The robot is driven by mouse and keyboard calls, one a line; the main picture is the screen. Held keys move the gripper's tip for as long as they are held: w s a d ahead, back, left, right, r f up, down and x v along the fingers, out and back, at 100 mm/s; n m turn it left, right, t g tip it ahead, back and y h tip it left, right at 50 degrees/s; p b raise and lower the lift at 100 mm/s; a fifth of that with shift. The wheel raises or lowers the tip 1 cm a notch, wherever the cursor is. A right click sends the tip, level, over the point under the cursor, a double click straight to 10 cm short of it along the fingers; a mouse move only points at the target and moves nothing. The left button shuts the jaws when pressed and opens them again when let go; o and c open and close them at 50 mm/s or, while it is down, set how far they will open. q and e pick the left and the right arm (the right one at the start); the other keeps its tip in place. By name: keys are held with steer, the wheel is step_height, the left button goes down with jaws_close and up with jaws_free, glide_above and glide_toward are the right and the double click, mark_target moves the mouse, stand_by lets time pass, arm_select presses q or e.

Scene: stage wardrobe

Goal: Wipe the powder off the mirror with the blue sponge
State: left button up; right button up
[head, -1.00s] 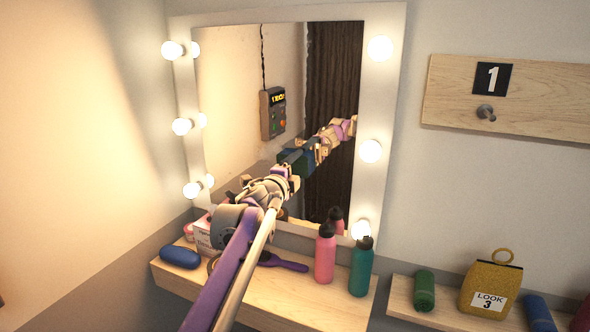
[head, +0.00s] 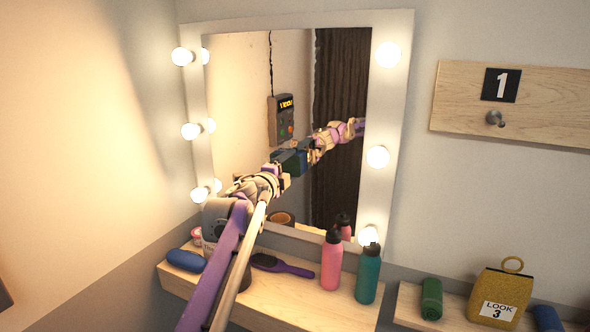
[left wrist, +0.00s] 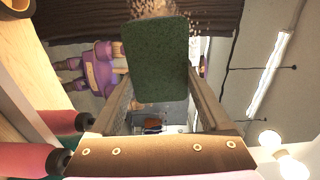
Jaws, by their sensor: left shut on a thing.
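The mirror (head: 235,90) hangs on the wall in a white frame with round bulbs. My left gripper (head: 281,172) is in front of its lower middle, shut on the sponge (head: 287,161), which looks dark blue-green here. In the left wrist view the sponge (left wrist: 160,60) is a dark green block between the two fingers (left wrist: 162,105). Light brown powder (left wrist: 150,8) shows as speckles just beyond the sponge's far edge, with a few beside it. In the head view the powder cannot be made out. I cannot tell whether the sponge touches the glass. My right gripper is not in view.
On the shelf (head: 260,293) below stand a pink bottle (head: 331,262) and a teal bottle (head: 368,275). A purple brush (head: 283,266) and a blue case (head: 186,260) lie there. A yellow bag (head: 500,292) stands on the right shelf.

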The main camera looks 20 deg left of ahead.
mark_target(310, 160)
arm_select(q)
steer(key=shift+w+a+r+p, duration=0.6)
steer(key=shift+a+r, duration=0.15)
steer(key=shift+a, duration=3.4)
steer(key=shift+s+d+p, duration=0.1)
steer(key=shift+s+d, duration=0.2)
steer(key=shift+d, duration=1.85)
steer(key=shift+s+d+p, duration=0.15)
steer(key=shift+s+d, duration=0.1)
steer(key=shift+d, duration=1.9)
steer(key=shift+s+d+p, duration=0.1)
steer(key=shift+s+d, duration=0.2)
steer(key=shift+d, duration=1.85)
steer(key=shift+a, duration=0.1)
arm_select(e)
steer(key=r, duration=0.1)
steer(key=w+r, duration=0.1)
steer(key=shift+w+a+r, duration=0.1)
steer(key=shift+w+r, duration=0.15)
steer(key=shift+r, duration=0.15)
